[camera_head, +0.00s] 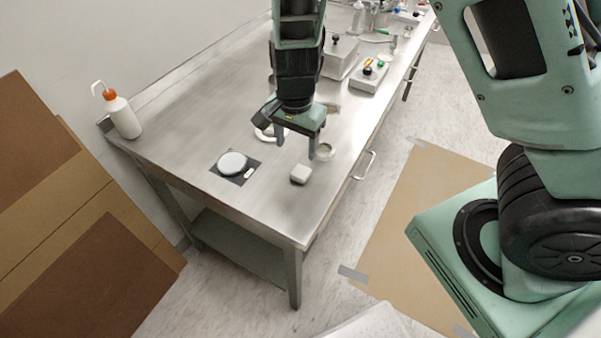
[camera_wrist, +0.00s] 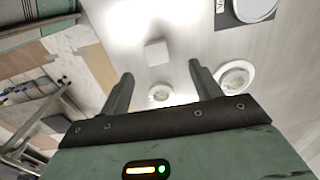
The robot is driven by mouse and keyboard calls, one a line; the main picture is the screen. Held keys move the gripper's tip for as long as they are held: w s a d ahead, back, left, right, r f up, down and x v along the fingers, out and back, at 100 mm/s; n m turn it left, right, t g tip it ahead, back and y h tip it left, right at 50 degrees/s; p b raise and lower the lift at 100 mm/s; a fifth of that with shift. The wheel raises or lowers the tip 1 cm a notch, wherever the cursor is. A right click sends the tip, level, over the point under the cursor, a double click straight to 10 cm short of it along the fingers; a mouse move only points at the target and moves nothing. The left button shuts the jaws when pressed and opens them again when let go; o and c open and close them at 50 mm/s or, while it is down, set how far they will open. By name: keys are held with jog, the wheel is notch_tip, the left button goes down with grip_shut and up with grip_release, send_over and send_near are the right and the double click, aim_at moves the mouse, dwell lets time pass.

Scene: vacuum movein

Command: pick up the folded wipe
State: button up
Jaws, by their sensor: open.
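The folded wipe (camera_head: 300,174) is a small pale grey-white block lying flat near the front edge of the steel bench. In the wrist view it is the pale square (camera_wrist: 157,52) just beyond the fingertips, about midway between them. My gripper (camera_head: 295,143) points down over the bench, above and a little behind the wipe. In the wrist view my gripper (camera_wrist: 161,71) has its two fingers spread with nothing between their tips. The wipe is apart from both fingers and nothing hides it.
A small round dish (camera_head: 325,152) sits right of the wipe. A white ring (camera_head: 264,135) lies partly behind my gripper. A pale disc (camera_head: 232,162) rests on a dark square to the left. A wash bottle (camera_head: 122,116) and a knobbed box (camera_head: 368,76) stand farther off.

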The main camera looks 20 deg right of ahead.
aim_at(301, 171)
notch_tip(301, 171, down, 4)
jog(key=shift+r, duration=0.25)
jog(key=shift+s+d+f+b, duration=0.15)
jog(key=shift+d+f, duration=0.1)
jog(key=shift+f, duration=1.1)
jog(key=shift+d+f+b, duration=0.15)
jog(key=shift+d+f, duration=0.1)
jog(key=shift+f, duration=1.05)
jog(key=c, duration=1.1)
jog(key=shift+r+p, duration=0.65)
jog(key=shift+r, duration=4.4)
